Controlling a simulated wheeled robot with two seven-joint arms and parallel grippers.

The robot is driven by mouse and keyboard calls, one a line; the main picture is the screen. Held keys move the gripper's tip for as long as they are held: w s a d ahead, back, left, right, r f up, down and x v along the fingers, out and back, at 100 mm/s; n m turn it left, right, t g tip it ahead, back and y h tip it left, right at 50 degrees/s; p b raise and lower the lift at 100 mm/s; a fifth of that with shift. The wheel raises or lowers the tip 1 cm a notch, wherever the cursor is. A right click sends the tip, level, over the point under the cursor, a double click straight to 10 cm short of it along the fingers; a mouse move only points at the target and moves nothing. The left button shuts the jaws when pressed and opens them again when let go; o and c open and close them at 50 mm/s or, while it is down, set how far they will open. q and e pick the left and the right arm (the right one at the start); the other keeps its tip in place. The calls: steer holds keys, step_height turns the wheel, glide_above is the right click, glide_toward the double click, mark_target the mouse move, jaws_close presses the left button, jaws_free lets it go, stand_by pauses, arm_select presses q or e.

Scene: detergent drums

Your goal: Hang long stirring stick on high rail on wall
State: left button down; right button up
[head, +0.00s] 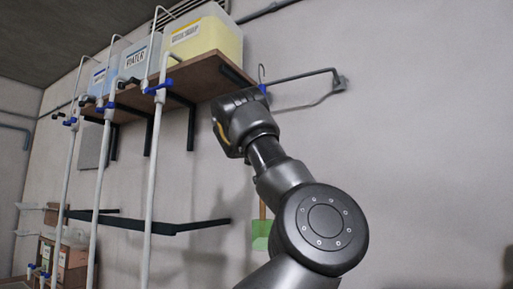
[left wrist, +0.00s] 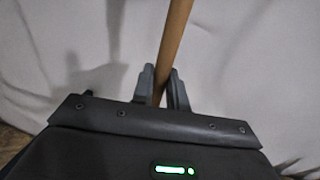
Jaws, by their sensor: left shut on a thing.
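The long stirring stick shows in the head view as a metal hook with a blue collar (head: 263,88) above my wrist and a green paddle (head: 261,236) below it. Its middle is hidden behind my arm. In the left wrist view its brown wooden shaft (left wrist: 177,30) runs between the fingers of my left gripper (left wrist: 165,88), which is shut on it. In the head view the fingers are hidden behind the wrist. The high rail (head: 305,74) is a dark rod on the wall. The hook appears beside its left end; I cannot tell whether they touch. My right gripper is not in view.
A wooden shelf (head: 205,78) on dark brackets stands left of my wrist, with a yellow drum (head: 222,40) and other containers on it. White pipes (head: 153,170) with blue valves run down at the left. A lower dark rail (head: 185,226) is on the wall. The wall at right is clear.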

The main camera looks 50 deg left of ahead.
arm_select(q)
steer(key=shift+w+a+f+b, duration=0.3)
steer(key=shift+w+f, duration=0.65)
steer(key=shift+w+a+f+b, duration=0.3)
steer(key=shift+w+f, duration=0.6)
steer(key=shift+f, duration=0.05)
